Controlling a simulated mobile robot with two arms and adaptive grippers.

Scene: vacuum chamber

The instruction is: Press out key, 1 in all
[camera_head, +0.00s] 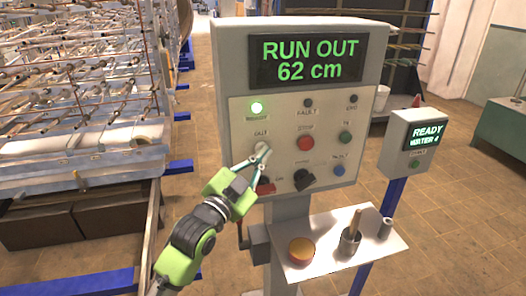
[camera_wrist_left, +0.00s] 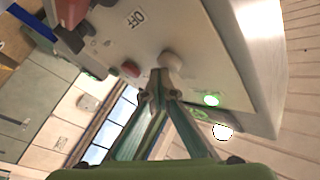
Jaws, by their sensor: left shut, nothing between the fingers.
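A grey control box (camera_head: 232,60) stands on a post, its display (camera_head: 306,59) reading "RUN OUT 62 cm". Its panel has a white button (camera_head: 262,146), which also shows in the left wrist view (camera_wrist_left: 172,61), a red button under "STOP" (camera_head: 306,143), a green button (camera_head: 346,138) and a blue button (camera_head: 339,170). The white button's label is too small to read surely. My left gripper (camera_head: 263,155) is shut and empty, its tips at or close beside the white button. In the left wrist view its tips (camera_wrist_left: 158,82) sit just below that button; I cannot tell whether they touch.
A lit green lamp (camera_head: 257,108), a black knob (camera_head: 304,179) and a red switch (camera_head: 265,187) are nearby on the panel. Below is a shelf (camera_head: 330,262) with a round orange-topped item (camera_head: 301,251). A smaller "READY" box (camera_head: 398,160) stands right. A rod rack (camera_head: 75,90) stands left.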

